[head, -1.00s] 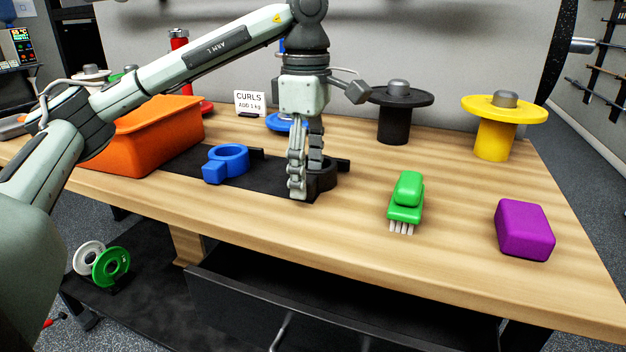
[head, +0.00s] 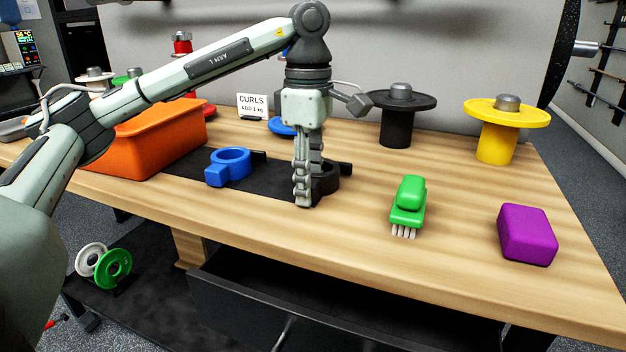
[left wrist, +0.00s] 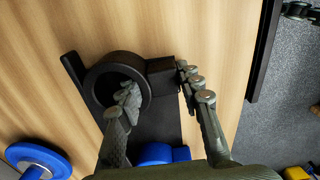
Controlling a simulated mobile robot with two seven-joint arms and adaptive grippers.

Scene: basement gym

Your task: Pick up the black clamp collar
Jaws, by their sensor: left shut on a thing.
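The black clamp collar (head: 328,180) lies on the black mat (head: 268,181), at the mat's right end, partly hidden behind my left gripper (head: 304,200) in the head view. In the left wrist view the collar (left wrist: 116,60) is a thick ring with a block-shaped lug on one side. My left gripper (left wrist: 158,82) is shut on it: one finger reaches into the ring and the other is outside against the lug's end. The collar appears to rest on the mat.
A blue collar (head: 229,164) lies left on the mat, with an orange bin (head: 150,145) beyond it. A green brush (head: 408,203) and purple block (head: 527,234) lie to the right. Black (head: 397,125) and yellow (head: 496,140) stands with plates are behind. A CURLS sign (head: 252,106) stands at the back.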

